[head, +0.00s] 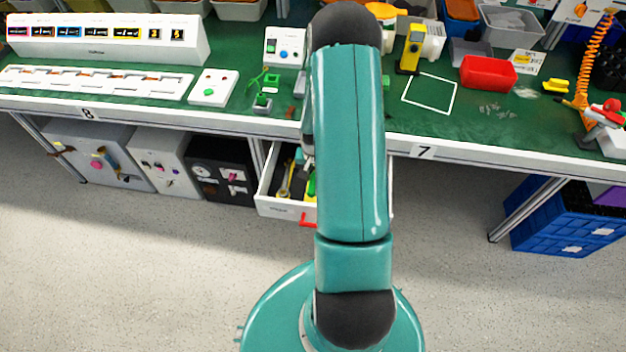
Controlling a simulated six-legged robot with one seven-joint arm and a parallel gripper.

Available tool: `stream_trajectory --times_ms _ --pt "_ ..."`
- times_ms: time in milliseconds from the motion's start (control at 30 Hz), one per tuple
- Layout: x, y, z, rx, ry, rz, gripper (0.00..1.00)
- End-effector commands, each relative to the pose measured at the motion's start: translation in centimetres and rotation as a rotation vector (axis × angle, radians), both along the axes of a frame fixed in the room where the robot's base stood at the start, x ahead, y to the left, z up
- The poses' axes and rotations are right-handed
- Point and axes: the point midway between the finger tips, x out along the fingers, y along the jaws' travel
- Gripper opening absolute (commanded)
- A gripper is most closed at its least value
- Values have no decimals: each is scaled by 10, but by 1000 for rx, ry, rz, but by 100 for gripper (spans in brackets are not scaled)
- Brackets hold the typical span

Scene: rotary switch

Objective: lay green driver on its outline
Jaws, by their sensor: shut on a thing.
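My gripper is hidden behind my own teal arm, which fills the middle of the head view, so I cannot see its fingers or anything between them. An open white drawer (283,212) under the bench holds several tools, partly covered by my arm. A green piece (311,183) shows in the drawer at the arm's left edge; I cannot tell if it is the green driver. No driver-shaped outline can be made out. A white square outline (430,93) is marked on the green bench top, right of my arm, and looks empty.
A yellow tool (411,48) stands behind the square, and a red bin (488,73) is to its right. A white button box (213,87) is on the left. The bench's front edge (480,160) crosses the view. A blue crate (565,218) stands below right; the floor in front is clear.

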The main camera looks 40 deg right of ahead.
Motion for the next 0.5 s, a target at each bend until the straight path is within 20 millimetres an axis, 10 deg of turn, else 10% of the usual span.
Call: stream_trajectory --times_ms 500 --pt "6 0 -37 0 0 0 0"
